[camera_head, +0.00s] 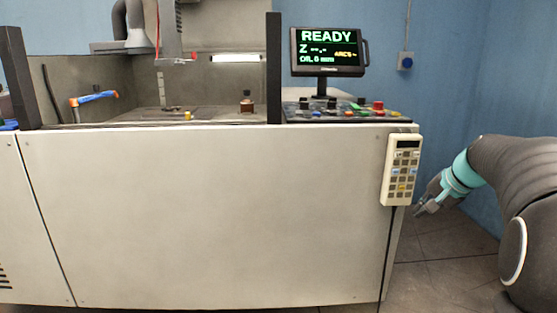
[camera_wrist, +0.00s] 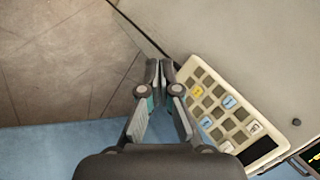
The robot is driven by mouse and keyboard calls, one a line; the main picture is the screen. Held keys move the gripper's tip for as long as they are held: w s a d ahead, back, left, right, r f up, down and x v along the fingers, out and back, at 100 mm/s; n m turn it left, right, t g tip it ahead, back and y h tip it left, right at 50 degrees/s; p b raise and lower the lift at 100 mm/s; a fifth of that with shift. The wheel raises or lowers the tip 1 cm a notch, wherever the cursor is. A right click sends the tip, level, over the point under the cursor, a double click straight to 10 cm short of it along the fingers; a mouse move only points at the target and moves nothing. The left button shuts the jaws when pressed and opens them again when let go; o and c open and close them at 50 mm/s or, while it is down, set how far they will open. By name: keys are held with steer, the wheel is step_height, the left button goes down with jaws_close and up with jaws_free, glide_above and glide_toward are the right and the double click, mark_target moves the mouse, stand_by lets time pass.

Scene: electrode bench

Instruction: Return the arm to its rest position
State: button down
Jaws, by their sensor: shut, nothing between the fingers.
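My gripper (camera_head: 419,209) is at the right of the head view, at the end of my arm, beside the right end of the machine cabinet. It is just right of the lower part of a cream handheld keypad (camera_head: 402,172) that hangs on the cabinet front. In the wrist view my gripper (camera_wrist: 159,64) has its fingertips together with nothing between them. The keypad (camera_wrist: 218,112) lies just right of the fingers there; I cannot tell how far apart they are in depth.
The pale machine cabinet (camera_head: 210,215) fills the middle. A control panel (camera_head: 340,112) with buttons and a READY monitor (camera_head: 328,51) stand on its right end. A worktank with an orange-and-blue nozzle (camera_head: 95,98) is behind. Floor (camera_head: 450,262) right of the cabinet is clear.

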steer(key=s+a+f+n, duration=0.2)
steer(key=s+a+n, duration=0.1)
steer(key=s+a, duration=0.4)
steer(key=s+a+f+n+h, duration=0.1)
steer(key=s+a+f+n, duration=0.2)
steer(key=s, duration=1)
steer(key=s+a+f+n+g+h, duration=0.1)
steer(key=s+a+f+n, duration=0.1)
steer(key=s+a, duration=0.8)
steer(key=shift+a+f+n, duration=0.3)
steer(key=shift+f+n, duration=0.05)
steer(key=shift+n, duration=0.35)
